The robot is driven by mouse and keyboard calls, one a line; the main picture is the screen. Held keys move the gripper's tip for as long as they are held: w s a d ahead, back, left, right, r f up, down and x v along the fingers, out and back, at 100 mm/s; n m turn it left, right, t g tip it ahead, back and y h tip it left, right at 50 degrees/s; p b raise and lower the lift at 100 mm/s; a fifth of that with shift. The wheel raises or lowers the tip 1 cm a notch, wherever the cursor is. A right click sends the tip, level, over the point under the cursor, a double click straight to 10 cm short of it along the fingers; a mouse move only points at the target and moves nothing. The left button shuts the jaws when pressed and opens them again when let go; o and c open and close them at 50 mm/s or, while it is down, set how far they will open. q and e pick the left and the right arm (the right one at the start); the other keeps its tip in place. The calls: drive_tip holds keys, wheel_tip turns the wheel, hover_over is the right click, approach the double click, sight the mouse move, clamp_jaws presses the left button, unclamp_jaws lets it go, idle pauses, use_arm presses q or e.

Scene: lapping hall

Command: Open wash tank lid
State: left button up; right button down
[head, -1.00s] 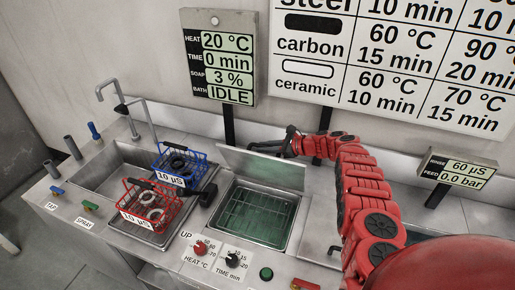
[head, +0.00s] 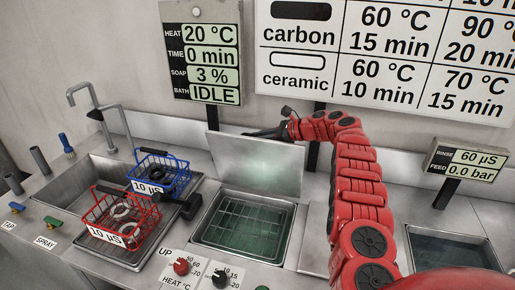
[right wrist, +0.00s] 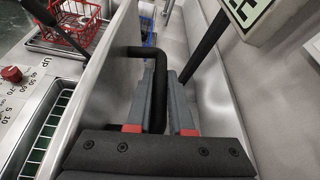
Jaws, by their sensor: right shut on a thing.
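The wash tank lid (head: 255,166) is a flat grey metal panel. It stands raised, close to upright, along the back edge of the wash tank (head: 236,254), which lies open with a wire rack and greenish liquid inside. My right gripper (head: 262,133) is at the top edge of the lid. In the right wrist view the lid (right wrist: 92,85) shows as a panel left of my right gripper (right wrist: 160,130). A black bar handle (right wrist: 158,72) runs between the two fingers, and they are shut on it. My left gripper is not in view.
Left of the tank, a red basket (head: 120,218) and a blue basket (head: 160,175) stand by the sink. Heat and time knobs (head: 182,266) sit in front. A sign on a post (head: 465,165) and another basin (head: 450,250) are at the right.

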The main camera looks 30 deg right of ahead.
drive_tip(key=shift+d, duration=0.2)
idle(0.3)
drive_tip(key=c, duration=0.8)
unclamp_jaws()
drive_tip(key=shift+d+f, duration=0.1)
drive_tip(key=b+v, duration=0.2)
drive_tip(key=v, duration=1.5)
drive_tip(key=shift+s, duration=0.15)
